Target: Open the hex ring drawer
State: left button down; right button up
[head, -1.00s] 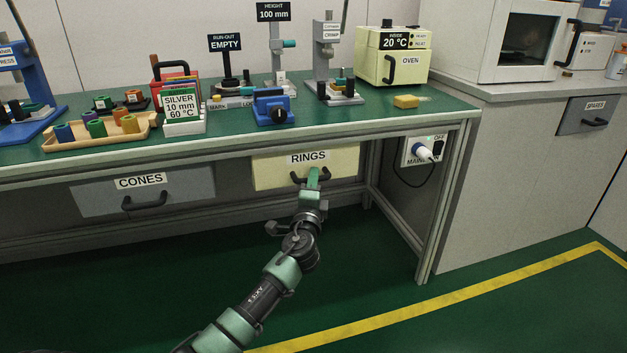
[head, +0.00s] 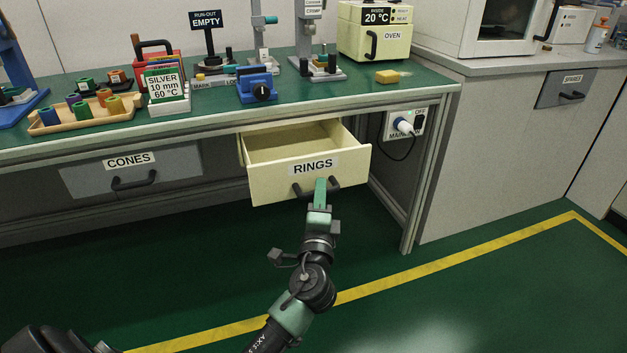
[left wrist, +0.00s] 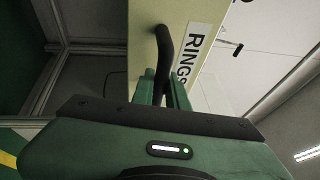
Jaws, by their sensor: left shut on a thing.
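The pale yellow drawer labelled RINGS (head: 270,182) stands pulled out from under the green bench top. Its inside shows as an open box, and the part that I can see looks empty. My left gripper (head: 320,186) is shut on the drawer's dark handle (head: 300,190). In the left wrist view the green fingers (left wrist: 164,88) close around the handle (left wrist: 163,45), beside the RINGS label (left wrist: 192,55). My right gripper is not in view.
The grey CONES drawer (head: 100,178) to the left is shut. A mains box with a plug (head: 404,124) sits by the bench leg (head: 420,190) on the right. The bench top holds a ring tray (head: 85,122), tools and an oven (head: 375,30). Green floor in front is clear.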

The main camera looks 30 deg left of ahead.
pick_arm(q)
jog(key=shift+s+d, duration=0.5)
jog(key=shift+d, duration=0.05)
jog(key=c, duration=1.4)
grip_release()
jog(key=v, duration=0.7)
jog(key=shift+s, duration=0.35)
jog(key=shift+d+f, duration=0.1)
jog(key=shift+d, duration=0.05)
